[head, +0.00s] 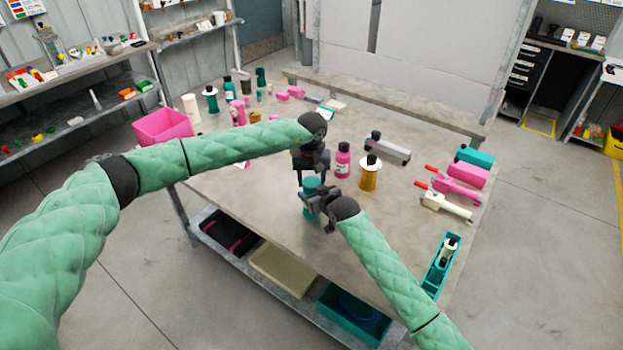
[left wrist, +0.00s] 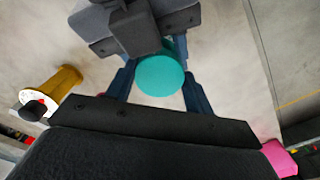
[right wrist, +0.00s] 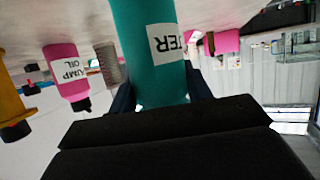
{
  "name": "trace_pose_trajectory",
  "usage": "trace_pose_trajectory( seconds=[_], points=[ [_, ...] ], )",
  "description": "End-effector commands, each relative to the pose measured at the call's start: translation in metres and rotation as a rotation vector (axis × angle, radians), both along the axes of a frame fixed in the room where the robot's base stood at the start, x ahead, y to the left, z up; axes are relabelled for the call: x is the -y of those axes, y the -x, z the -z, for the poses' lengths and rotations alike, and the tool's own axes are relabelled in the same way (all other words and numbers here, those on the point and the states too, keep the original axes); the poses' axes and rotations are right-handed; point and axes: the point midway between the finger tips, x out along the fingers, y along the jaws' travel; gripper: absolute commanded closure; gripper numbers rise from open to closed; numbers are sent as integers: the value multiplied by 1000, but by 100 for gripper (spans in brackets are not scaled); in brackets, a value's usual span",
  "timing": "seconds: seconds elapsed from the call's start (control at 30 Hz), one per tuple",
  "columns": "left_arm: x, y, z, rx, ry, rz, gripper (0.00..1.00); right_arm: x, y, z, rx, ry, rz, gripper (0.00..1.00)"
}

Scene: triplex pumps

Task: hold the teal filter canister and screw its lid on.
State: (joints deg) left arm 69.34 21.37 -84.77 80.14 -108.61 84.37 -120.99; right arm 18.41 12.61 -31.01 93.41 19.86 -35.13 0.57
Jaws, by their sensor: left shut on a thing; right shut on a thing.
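The teal filter canister (right wrist: 150,45) fills the upper middle of the right wrist view, upside down there, with a white label ending in "TER". My right gripper (head: 318,203) is shut on its side near the front edge of the table. A round teal lid (left wrist: 161,75) shows from above in the left wrist view. My left gripper (head: 311,180) points down from above and is shut on the lid, directly over the canister. In the head view the grippers hide most of both parts. Whether the lid's thread is engaged cannot be told.
A pink oil bottle (head: 343,160) and an amber cylinder (head: 369,174) stand just right of the grippers. A grey pump part (head: 390,150), pink and white tools (head: 455,191) and a teal tray (head: 440,265) lie farther right. A pink bin (head: 163,127) stands at the far left.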

Motion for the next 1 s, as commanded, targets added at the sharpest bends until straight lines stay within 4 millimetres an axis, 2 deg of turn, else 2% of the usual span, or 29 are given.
trace_pose_trajectory(
  seconds=[0.33,0.37,0.43,0.47,0.77,1.0],
  points=[
    [0,0,6,0,-1,0,69,0,0,0,0,0,0,92],
    [0,0,6,0,-1,0,42,0,0,0,0,0,0,100],
    [0,0,6,0,-1,0,28,0,0,0,0,0,0,100],
    [0,0,5,0,0,0,26,0,0,0,0,0,0,100],
    [0,0,3,0,0,1,26,0,0,0,0,0,0,100],
    [0,-1,-21,2,0,0,26,0,0,0,0,0,0,100]
  ],
)
